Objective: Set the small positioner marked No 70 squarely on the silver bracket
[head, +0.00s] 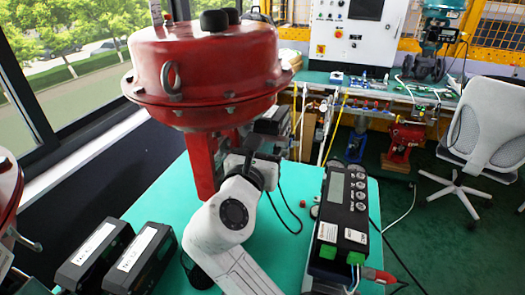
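My white arm rises from the front of the green table, and my gripper (256,160) is beside the red valve yoke (204,165), under the big red dome. Its fingers are mostly hidden by my own wrist, so I cannot tell its opening. A small dark box with a pale label (271,121) shows just above and behind the gripper, at the yoke's right side; it may be a positioner, but I cannot tell whether the gripper touches it. Two black boxes with white labels (95,250) (141,258) lie at the front left. No 70 is not readable on any, and the silver bracket is not clearly distinguishable.
The red dome (205,70) overhangs the work area. A black handheld device with a display (343,205) and cables stands at the table's right. A small red cap (302,203) lies near it.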

